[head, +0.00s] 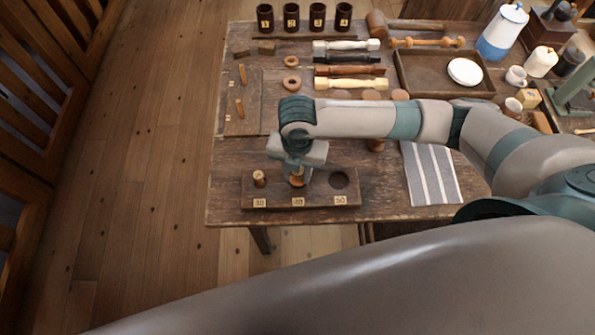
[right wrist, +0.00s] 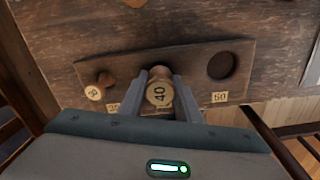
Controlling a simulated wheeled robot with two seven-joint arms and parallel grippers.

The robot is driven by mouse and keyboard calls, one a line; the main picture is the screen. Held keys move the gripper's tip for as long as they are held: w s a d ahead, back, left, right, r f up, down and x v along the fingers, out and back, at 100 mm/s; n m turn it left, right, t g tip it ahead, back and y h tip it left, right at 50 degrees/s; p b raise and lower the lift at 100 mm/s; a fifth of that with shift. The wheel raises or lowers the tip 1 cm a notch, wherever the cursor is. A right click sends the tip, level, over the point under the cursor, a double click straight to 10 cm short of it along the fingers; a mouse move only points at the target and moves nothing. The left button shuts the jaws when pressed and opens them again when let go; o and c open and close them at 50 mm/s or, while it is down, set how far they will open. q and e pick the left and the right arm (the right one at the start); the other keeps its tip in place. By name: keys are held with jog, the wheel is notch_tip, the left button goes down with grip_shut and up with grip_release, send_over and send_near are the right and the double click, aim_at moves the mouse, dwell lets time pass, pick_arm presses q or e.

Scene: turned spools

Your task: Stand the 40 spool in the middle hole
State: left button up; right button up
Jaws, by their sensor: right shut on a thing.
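The board (head: 318,189) lies near the table's front edge, with tags 30, 40 and 50 along its front. My right gripper (head: 297,170) is over the middle place, pointing down. It is shut on the 40 spool (head: 297,181), whose round top marked 40 shows between the fingers in the right wrist view (right wrist: 160,94). The spool looks upright at the middle hole; how deep it sits is hidden. The 30 spool (head: 259,178) stands at the left place and also shows in the right wrist view (right wrist: 94,91). The right hole (head: 339,180) is empty. My left gripper is out of view.
A striped cloth (head: 431,174) lies right of the board. Behind my right arm are a tray (head: 420,86) with a white dish (head: 465,72), several turned pieces and wooden rings. Dark cups (head: 291,17) line the back. A white and blue jug (head: 502,32) stands back right.

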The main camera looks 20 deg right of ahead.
jog(key=shift+p, duration=0.75)
dwell(0.7)
jog(key=shift+f, duration=0.7)
dwell(1.2)
